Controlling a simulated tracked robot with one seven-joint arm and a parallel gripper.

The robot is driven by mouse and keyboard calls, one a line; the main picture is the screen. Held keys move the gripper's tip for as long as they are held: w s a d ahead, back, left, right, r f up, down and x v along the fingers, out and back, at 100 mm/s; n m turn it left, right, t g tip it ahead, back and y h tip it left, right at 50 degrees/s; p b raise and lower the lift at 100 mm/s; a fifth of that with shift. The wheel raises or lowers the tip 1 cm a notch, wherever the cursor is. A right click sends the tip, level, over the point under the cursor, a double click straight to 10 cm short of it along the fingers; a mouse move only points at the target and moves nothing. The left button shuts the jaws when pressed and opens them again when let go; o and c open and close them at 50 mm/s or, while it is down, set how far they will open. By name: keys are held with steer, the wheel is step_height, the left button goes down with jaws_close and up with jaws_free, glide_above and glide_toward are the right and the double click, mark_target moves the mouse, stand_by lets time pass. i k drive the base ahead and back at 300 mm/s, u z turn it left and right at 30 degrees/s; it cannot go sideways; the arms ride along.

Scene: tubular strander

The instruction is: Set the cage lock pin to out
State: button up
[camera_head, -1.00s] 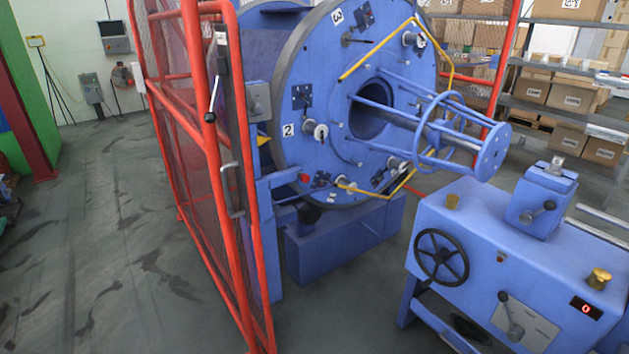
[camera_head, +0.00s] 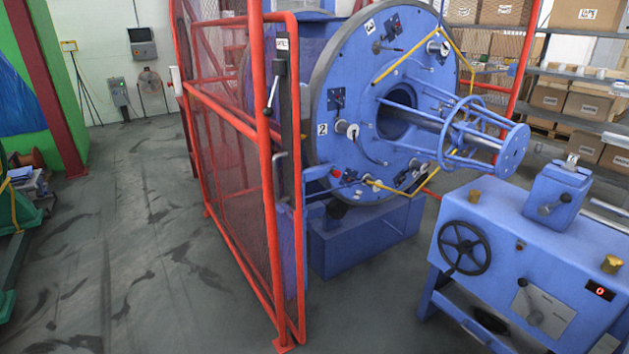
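The blue round cage plate (camera_head: 375,110) of the strander stands upright behind a red mesh guard, with numbered stations on its face. A small red knob (camera_head: 336,173) shows at its lower left edge, beside a blue bracket (camera_head: 315,176). I cannot tell whether this is the cage lock pin, or whether it is in or out. My gripper is not in view.
The red mesh guard (camera_head: 262,140) stands between the open floor on the left and the machine. A blue cabinet (camera_head: 520,270) with a black handwheel (camera_head: 464,248) stands at the right. Grey floor (camera_head: 130,220) is clear at the left; shelves with boxes (camera_head: 545,98) stand behind.

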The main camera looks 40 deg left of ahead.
mark_target(336, 173)
steer(key=u, duration=1.55)
steer(key=k, duration=0.35)
steer(key=u, duration=0.1)
steer(key=i, duration=0.45)
steer(key=z, duration=0.25)
steer(key=k, duration=0.8)
steer(key=u, duration=0.2)
steer(key=i, duration=0.55)
steer(key=u, duration=0.05)
